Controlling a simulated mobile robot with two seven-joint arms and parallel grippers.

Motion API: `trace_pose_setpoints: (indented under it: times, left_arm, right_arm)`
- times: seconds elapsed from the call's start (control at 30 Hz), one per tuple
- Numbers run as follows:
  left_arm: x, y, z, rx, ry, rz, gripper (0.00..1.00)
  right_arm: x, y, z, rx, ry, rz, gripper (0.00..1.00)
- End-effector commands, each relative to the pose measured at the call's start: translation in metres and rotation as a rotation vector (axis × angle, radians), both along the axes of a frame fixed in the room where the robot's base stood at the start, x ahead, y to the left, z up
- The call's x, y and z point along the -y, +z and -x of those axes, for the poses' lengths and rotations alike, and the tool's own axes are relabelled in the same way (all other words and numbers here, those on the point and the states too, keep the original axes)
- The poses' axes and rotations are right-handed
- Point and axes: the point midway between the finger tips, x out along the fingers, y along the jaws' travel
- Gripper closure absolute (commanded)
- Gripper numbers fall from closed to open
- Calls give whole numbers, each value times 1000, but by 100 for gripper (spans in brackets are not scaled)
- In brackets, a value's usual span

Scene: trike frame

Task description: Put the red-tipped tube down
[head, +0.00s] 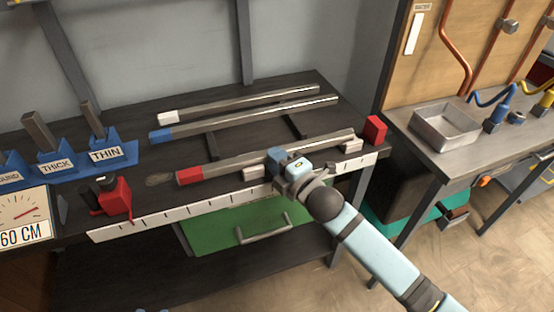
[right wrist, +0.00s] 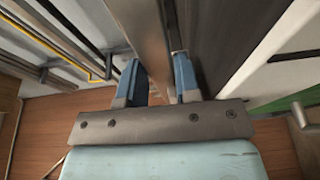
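The red-tipped tube (head: 232,164) is a long grey bar with a red left end (head: 189,175). It lies level along the front of the dark bench, behind the white ruler strip. My right gripper (head: 284,160) reaches it from the front near its middle. In the right wrist view its blue fingers (right wrist: 158,82) stand on both sides of the grey tube (right wrist: 146,35) and appear shut on it. Two pale blocks, one on the left (head: 254,173) and one on the right (head: 350,146), sit at the tube's front side; I cannot tell whether it rests on them. My left gripper is not in view.
A blue-tipped tube (head: 250,115) and a white-tipped tube (head: 245,103) lie behind. A red block (head: 375,129) stands past the tube's right end. A red clamp-like tool (head: 114,196) and blue labelled holders (head: 107,153) are on the left. A metal tray (head: 446,126) is on the right bench.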

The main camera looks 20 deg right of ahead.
Motion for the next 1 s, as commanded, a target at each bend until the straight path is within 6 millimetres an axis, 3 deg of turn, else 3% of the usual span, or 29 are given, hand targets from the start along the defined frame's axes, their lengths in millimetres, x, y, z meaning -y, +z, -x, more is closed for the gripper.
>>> trace_pose_setpoints:
  times: [0.37, 0.47, 0.8, 1.0]
  left_arm:
    - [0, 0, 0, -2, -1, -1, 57]
    - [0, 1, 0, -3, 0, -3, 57]
    - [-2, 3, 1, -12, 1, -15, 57]
    - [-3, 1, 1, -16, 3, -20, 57]
  right_arm:
    - [0, 4, 1, 0, 0, 0, 63]
    - [5, 3, 13, -2, 0, 2, 63]
    - [28, 4, 80, -4, -1, 0, 63]
    - [37, 5, 105, -1, -1, -1, 63]
